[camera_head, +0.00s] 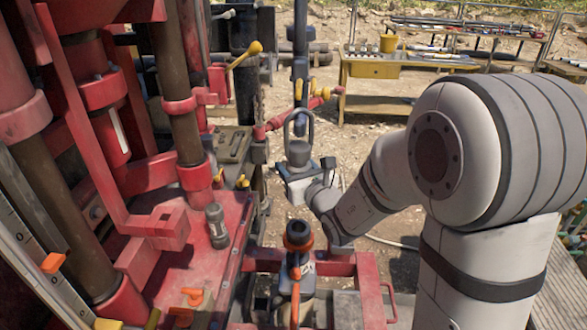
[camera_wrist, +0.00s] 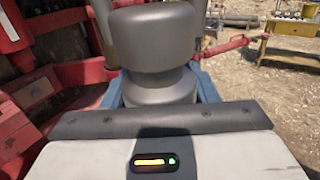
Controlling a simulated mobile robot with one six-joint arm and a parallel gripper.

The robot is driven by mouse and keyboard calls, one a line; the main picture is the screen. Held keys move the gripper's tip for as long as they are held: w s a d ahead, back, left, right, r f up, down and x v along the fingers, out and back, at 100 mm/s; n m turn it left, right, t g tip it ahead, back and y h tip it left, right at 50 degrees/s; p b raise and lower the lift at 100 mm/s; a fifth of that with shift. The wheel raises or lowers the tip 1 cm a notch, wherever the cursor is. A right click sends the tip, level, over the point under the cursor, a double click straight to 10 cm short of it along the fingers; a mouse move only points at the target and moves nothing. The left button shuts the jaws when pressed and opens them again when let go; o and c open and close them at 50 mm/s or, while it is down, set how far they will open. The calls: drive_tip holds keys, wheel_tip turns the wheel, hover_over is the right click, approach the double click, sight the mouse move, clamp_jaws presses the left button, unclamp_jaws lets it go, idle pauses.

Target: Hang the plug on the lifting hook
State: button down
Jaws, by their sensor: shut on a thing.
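The plug (camera_head: 298,152) is a grey, round metal piece with a loop handle on top. It is upright in my gripper (camera_head: 300,178), in front of my arm. In the wrist view the plug (camera_wrist: 155,45) fills the upper middle, with a narrow neck between my gripper's blue-grey fingers; its loop is out of that view. A dark vertical piece (camera_head: 300,60) hangs at the top centre, with its lower end near the loop. It may be the lifting hook; its tip is not clear, and I cannot tell whether it touches the loop.
The red rig (camera_head: 205,260) with tall cylinders stands at left. A small grey cylinder (camera_head: 216,226) stands on its deck. A pipe with an orange collar (camera_head: 298,236) rises below the plug. A yellow-handled lever (camera_head: 243,56) and a yellow table (camera_head: 370,70) are farther back.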

drive_tip(key=shift+w+f+b, duration=1.3)
drive_tip(key=shift+b, duration=0.25)
drive_tip(key=shift+f, duration=0.1)
